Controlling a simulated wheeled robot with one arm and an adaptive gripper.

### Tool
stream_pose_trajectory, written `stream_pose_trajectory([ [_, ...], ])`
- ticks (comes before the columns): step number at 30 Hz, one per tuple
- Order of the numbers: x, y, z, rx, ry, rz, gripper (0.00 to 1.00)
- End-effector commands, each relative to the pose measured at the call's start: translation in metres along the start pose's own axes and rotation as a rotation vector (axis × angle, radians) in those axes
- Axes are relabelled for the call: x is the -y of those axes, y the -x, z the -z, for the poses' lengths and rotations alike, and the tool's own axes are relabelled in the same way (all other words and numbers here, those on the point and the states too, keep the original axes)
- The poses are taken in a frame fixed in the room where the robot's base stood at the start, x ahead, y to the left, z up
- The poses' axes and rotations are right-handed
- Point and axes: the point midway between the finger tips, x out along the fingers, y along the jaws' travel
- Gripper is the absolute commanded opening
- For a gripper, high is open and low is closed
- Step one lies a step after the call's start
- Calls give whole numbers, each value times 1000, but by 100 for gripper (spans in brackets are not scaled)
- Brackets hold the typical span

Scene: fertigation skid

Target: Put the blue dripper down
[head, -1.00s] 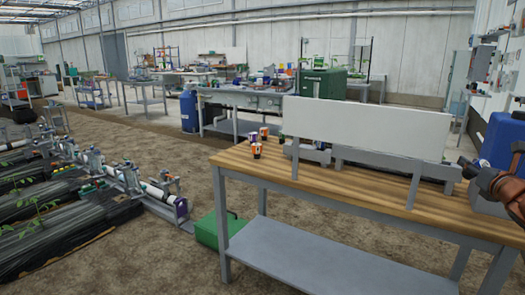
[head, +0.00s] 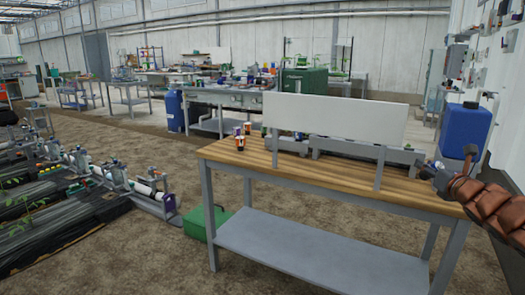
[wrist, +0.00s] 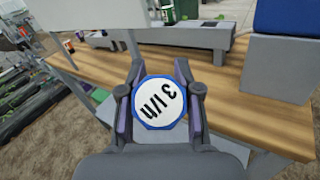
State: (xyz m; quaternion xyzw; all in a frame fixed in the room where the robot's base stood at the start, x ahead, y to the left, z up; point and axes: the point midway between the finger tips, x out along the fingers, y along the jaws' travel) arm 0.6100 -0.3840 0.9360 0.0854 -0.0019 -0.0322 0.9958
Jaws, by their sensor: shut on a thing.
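The blue dripper (wrist: 158,102) shows in the wrist view as a white round face marked "3 l/h" with a blue rim. My gripper (wrist: 158,98) is shut on it, one finger at each side, and holds it above the wooden workbench (wrist: 232,84). In the head view my gripper (head: 432,172) is at the right end of the workbench (head: 225,152), small and partly merged with the grey parts behind it. The dripper cannot be made out there.
A white panel (head: 335,119) stands on the bench above a grey rail (head: 345,147). Several small orange-and-dark cups (head: 239,142) stand at the bench's left end. A blue canister (head: 464,130) is at the right. A green box (head: 205,222) lies on the floor. The front bench strip looks clear.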

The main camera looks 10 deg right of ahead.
Motion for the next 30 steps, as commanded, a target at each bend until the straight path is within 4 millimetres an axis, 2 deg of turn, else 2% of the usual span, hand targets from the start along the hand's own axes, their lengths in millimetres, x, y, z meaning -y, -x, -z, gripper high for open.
stream_pose_trajectory([
  [5, -32, -15, 26, -16, -1, -92, 5],
  [8, -58, -25, 48, -32, -2, -165, 5],
  [16, -156, -41, 127, -82, -3, -444, 5],
  [24, -255, -27, 200, -130, -1, -728, 5],
  [30, -308, -5, 236, -155, -1, -885, 5],
])
